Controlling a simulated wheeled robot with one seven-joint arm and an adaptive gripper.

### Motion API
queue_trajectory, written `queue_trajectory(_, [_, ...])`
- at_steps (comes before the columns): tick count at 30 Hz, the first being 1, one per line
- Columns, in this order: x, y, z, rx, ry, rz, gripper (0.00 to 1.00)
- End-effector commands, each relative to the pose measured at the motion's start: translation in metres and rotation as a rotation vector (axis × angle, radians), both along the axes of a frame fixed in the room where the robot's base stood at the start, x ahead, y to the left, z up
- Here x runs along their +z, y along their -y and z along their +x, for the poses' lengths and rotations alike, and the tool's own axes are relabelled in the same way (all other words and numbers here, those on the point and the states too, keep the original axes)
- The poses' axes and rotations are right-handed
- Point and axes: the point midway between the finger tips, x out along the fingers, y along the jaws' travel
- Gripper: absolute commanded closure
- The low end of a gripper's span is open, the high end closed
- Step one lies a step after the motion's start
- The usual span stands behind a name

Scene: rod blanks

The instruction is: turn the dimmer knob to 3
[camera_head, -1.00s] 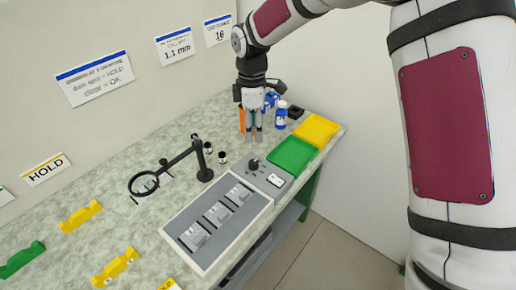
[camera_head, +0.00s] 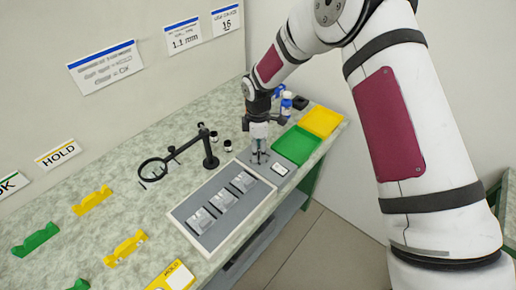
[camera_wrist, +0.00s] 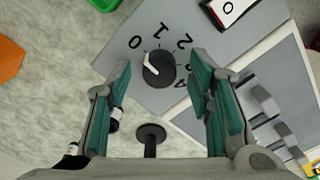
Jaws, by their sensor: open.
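A small white display (camera_wrist: 228,9) reads 0. My gripper (camera_wrist: 161,66) is open, and in the wrist view its teal-padded fingers stand on either side of the knob with gaps. In the head view my gripper (camera_head: 259,155) is over the panel and largely hides the knob. I cannot tell whether the fingertips reach knob height.
A grey tray (camera_head: 178,218) with switch-like blocks adjoins the panel. A magnifier on a stand (camera_head: 208,150) and small dark bottles are to the left. Green (camera_head: 297,145) and yellow (camera_head: 321,121) trays lie to the right. Blue-capped bottles (camera_head: 286,103) stand behind.

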Motion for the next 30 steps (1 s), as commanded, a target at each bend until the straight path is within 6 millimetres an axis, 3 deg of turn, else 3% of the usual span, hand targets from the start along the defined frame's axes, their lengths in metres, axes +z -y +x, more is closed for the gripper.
queue_trajectory(9, [-0.0022,0.0001,0.0005,0.000,0.001,0.000,0.53])
queue_trajectory(15, [-0.0021,0.0001,0.0004,-0.001,0.001,0.000,0.98])
queue_trajectory(30, [-0.0027,0.0004,0.0014,-0.095,0.002,0.000,1.00])
